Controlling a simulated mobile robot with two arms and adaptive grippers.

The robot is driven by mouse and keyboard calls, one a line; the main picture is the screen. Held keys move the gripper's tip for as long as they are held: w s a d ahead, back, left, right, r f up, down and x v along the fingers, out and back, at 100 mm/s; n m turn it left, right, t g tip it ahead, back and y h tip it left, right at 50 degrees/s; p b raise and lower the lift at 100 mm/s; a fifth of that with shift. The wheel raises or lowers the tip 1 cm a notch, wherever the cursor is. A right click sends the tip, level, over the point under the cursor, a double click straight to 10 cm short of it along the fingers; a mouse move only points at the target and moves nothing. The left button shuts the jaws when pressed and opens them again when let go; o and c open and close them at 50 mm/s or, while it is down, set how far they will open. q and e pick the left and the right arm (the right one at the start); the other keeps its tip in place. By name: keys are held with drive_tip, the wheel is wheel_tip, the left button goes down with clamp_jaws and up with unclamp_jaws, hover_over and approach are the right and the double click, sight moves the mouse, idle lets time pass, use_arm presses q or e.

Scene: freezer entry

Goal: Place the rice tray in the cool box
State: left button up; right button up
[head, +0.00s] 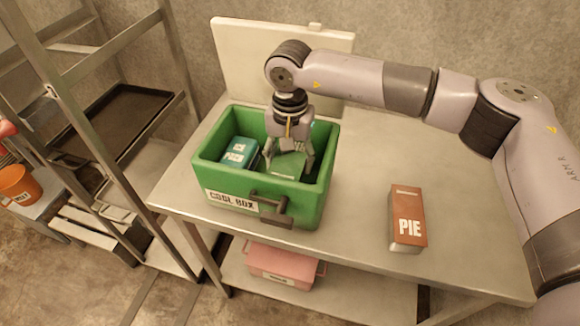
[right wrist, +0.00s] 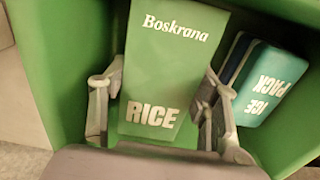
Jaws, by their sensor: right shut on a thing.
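The green rice tray (head: 287,171) is down inside the green cool box (head: 314,205), on the right side of its interior. In the right wrist view the tray (right wrist: 165,75) shows its "Boskrana" and "RICE" lettering, with the cool box walls around it. My right gripper (head: 288,161) reaches down into the box from above and is shut on the rice tray, one finger on each side. Whether the tray touches the box floor is hidden. My left gripper is in neither view.
Teal ice packs (head: 238,152) lie left of the tray inside the box. A pie box (head: 407,218) stands on the table at right, with bare tabletop between. A pale panel (head: 275,65) stands behind. A pink container (head: 280,263) sits below; a rack (head: 175,55) is at left.

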wheel_tip(320, 180, down, 4)
drive_tip(key=shift+f+p, duration=0.1)
drive_tip(key=shift+p, duration=0.45)
drive_tip(key=shift+f, duration=0.1)
drive_tip(key=shift+f, duration=0.15)
drive_tip(key=o, duration=1.6)
drive_tip(key=shift+c, duration=0.2)
